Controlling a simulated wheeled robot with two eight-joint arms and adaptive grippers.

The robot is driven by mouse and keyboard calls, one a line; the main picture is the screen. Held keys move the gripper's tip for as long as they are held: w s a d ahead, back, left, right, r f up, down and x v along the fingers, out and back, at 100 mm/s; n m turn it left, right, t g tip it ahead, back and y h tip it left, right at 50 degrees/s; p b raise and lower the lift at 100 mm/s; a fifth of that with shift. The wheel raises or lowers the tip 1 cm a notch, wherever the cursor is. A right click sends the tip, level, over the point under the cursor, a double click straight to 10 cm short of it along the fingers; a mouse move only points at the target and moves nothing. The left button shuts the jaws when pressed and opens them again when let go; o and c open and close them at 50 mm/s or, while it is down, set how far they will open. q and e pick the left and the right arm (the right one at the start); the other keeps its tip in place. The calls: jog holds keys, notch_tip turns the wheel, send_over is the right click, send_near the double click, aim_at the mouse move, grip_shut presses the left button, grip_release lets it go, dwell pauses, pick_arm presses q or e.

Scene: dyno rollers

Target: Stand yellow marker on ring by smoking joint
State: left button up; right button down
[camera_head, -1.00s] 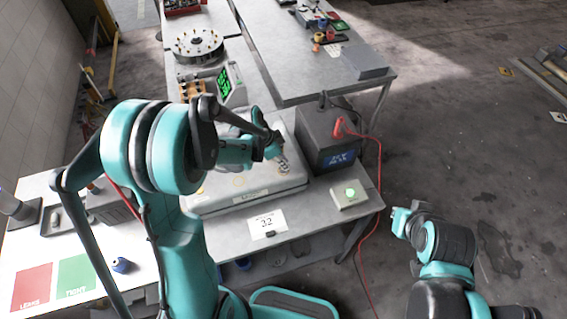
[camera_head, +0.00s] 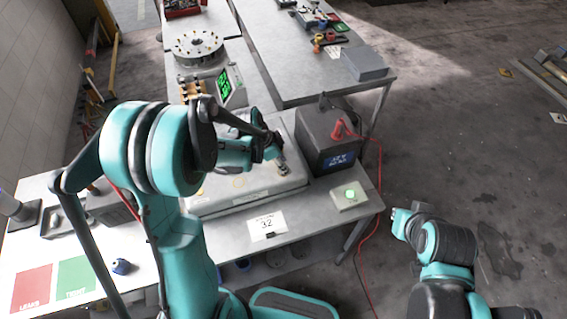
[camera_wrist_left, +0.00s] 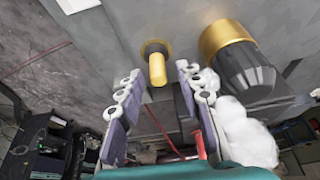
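In the left wrist view a yellow marker (camera_wrist_left: 157,68) stands on a small gold-rimmed ring (camera_wrist_left: 154,46) on a grey surface. My left gripper (camera_wrist_left: 158,75) is open, with its fingertips on either side of the marker and visible gaps between. Beside it is a joint with a gold collar and dark hex nut (camera_wrist_left: 245,68); white smoke puffs (camera_wrist_left: 245,130) show next to it. In the head view my left gripper (camera_head: 281,162) is over the right part of the grey casing (camera_head: 240,203), hiding the marker. My right gripper (camera_head: 400,218) is off the table at right; its fingers are unclear.
A dark box with a blue display (camera_head: 325,140) and red cable stands right of the casing. A green-lit button box (camera_head: 348,195) and a card marked 32 (camera_head: 268,225) are in front. Red and green mats (camera_head: 32,288) lie at front left. The floor at right is mostly clear.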

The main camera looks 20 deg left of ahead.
pick_arm(q)
jog(key=p+v, duration=0.2)
jog(key=v, duration=0.8)
jog(key=s+r+n+t+y, duration=0.1)
jog(key=s+r+n+t, duration=0.1)
jog(key=s+n, duration=0.3)
jog(key=s+r+n+t+y, duration=0.2)
jog(key=s+r+n, duration=0.3)
jog(key=s, duration=0.5)
jog(key=shift+d+n+t+y, duration=0.3)
jog(key=shift+n+t, duration=0.1)
jog(key=shift+n, duration=0.2)
jog(key=shift+w, duration=0.1)
notch_tip(320, 180, down, 16)
jog(key=b, duration=1.7)
jog(key=shift+f, duration=0.2)
